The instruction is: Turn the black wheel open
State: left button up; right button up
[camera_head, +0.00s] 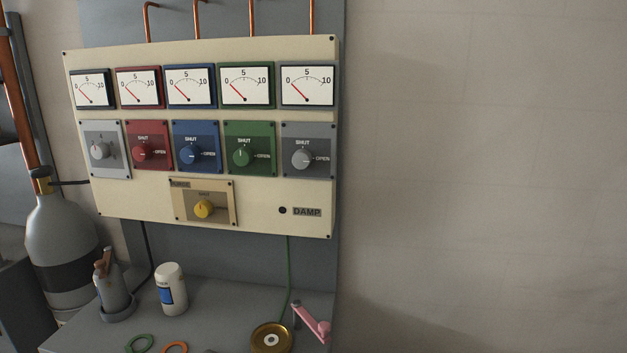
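A cream panel (260,209) on the wall carries a row of round knobs on coloured plates: light grey (100,151), red (142,152), blue (192,155), green (241,157) and dark grey (302,159). Several plates are marked SHUT at the top and OPEN at the right. A yellow knob (204,209) sits on a tan plate below. I cannot make out a clearly black wheel among them. The far-left gauge (91,89) and far-right gauge (307,86) have dark frames; the gauge needles point low, near 0. Neither of my grippers is in view.
A grey bench (220,320) below holds a white bottle (171,289), a grey canister (112,290), a brass disc (271,338), a pink lever-like part (311,322) and green and orange rings. A gas cylinder (62,240) stands at left. Bare wall fills the right.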

aim_at(42, 171)
jog(key=u, duration=1.6)
jog(key=z, duration=0.35)
jog(key=j+z, duration=0.15)
jog(key=z, duration=0.2)
jog(key=i+j+z, duration=0.1)
jog(key=z, duration=0.25)
jog(key=j+z, duration=0.65)
jog(key=j, duration=0.2)
jog(key=k+j+z, duration=0.1)
jog(key=j+z, duration=0.15)
jog(key=j, duration=1.25)
jog(key=k+j, duration=0.15)
jog(key=j, duration=0.45)
